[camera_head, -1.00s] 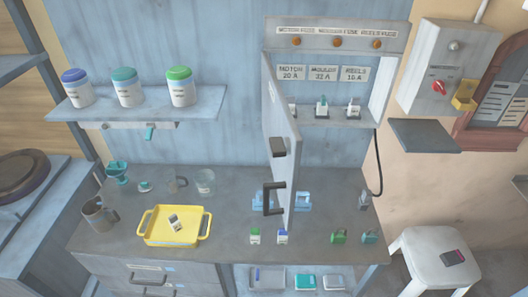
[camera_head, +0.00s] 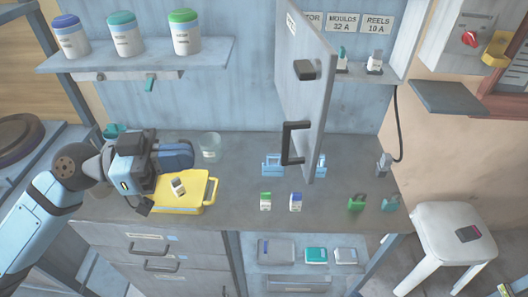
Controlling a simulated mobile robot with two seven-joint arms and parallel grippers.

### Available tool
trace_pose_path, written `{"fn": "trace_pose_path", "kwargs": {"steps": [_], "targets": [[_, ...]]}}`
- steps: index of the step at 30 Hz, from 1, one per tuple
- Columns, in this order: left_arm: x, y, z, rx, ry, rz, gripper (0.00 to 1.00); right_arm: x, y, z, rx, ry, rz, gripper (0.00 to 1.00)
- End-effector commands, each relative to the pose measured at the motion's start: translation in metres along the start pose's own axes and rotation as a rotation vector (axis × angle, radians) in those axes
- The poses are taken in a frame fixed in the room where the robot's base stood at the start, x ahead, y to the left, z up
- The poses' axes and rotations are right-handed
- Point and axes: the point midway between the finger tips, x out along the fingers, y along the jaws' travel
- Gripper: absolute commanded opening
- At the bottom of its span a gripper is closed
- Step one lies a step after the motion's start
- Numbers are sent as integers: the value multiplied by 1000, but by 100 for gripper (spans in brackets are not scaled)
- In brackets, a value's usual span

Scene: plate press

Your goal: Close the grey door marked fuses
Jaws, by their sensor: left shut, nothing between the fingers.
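The grey door (camera_head: 306,85) of the fuse cabinet stands open, swung out toward me and seen at a steep angle. It carries a small label near its top, a dark latch knob (camera_head: 304,69) and a dark bar handle (camera_head: 292,143) near its lower edge. The cabinet (camera_head: 392,60) shows behind it with labels for moulds and reels and several fuses. My left gripper (camera_head: 190,155) is shut and empty, over the counter by the yellow tray, left of the door and apart from it. My right gripper is not in view.
The yellow tray (camera_head: 208,190) holds a small fuse-like piece (camera_head: 178,187). A glass (camera_head: 210,147), small fuses (camera_head: 296,202) and green padlocks (camera_head: 357,202) stand on the counter (camera_head: 240,180). A shelf (camera_head: 210,54) with jars hangs left. A white stool (camera_head: 450,232) stands right.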

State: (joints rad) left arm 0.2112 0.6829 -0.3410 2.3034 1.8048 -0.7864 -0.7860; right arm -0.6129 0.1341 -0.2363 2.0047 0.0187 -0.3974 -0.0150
Motion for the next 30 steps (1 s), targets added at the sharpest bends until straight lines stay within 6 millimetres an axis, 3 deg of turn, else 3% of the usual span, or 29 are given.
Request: {"fn": "trace_pose_path", "kwargs": {"steps": [5,18,24,30], "targets": [[25,0,-6,-1,5,2,0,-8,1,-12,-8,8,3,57],[114,-1,-5,-4,4,-1,0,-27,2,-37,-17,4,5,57],[133,-1,-2,-4,2,-3,0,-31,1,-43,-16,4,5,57],[137,-1,0,-2,1,-3,0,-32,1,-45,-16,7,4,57]]}}
